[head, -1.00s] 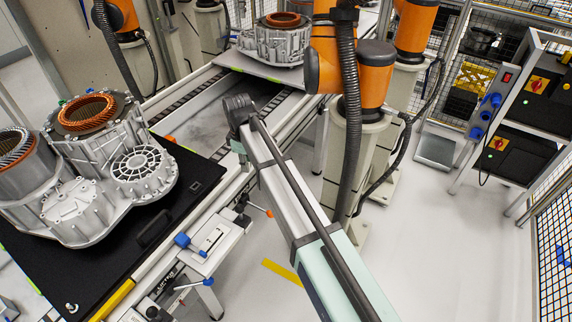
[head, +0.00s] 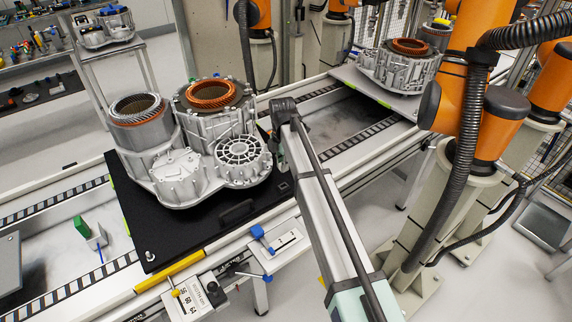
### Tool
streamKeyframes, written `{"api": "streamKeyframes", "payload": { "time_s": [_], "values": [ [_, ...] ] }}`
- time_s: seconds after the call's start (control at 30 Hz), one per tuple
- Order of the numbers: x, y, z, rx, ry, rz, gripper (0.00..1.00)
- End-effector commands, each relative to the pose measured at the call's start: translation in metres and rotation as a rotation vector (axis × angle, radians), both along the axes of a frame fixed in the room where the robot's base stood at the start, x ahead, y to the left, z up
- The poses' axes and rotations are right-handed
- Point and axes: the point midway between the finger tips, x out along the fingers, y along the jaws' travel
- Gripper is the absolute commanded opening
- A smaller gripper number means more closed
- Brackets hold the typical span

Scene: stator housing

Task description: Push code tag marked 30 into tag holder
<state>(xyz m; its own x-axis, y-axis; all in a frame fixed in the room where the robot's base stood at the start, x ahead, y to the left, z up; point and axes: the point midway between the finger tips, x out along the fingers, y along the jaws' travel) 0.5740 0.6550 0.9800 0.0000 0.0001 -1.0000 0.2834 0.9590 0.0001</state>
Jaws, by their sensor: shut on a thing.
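My arm reaches up from the lower right, and its black end joint is above the conveyor's near rail. My gripper is not visible; it seems hidden at or below the arm's far end. A white plate with printed numbers (head: 196,296) is on the conveyor's front side at the lower left; the numbers are too small to read surely. A pale clamp-like fixture with a blue knob (head: 283,240) is on the same front side, left of my arm. I cannot tell which part is the tag holder, and I cannot make out a tag marked 30.
A stator housing (head: 178,173) with copper windings stands on a black carrier plate (head: 160,237) left of my arm. Another housing (head: 399,70) is farther along the conveyor. Orange robots (head: 476,95) stand at the right. A small green part (head: 82,228) is on the left conveyor section.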

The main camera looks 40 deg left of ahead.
Motion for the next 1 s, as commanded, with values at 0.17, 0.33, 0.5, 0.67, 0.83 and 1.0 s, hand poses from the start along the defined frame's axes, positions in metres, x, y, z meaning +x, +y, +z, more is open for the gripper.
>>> {"api": "streamKeyframes", "payload": {
  "time_s": [0.17,0.33,0.5,0.67,0.83,1.0],
  "values": [
    [0.000,0.000,0.000,0.000,0.000,-0.002,0.00],
    [0.001,-0.001,-0.001,0.001,0.000,-0.002,0.00],
    [0.001,-0.001,-0.008,0.000,0.000,-0.003,0.00],
    [0.001,-0.001,-0.016,0.000,0.000,-0.003,0.00],
    [0.001,-0.001,-0.027,0.000,0.000,-0.003,0.00],
    [0.001,-0.001,-0.037,0.000,0.000,-0.003,0.00]
  ]
}}
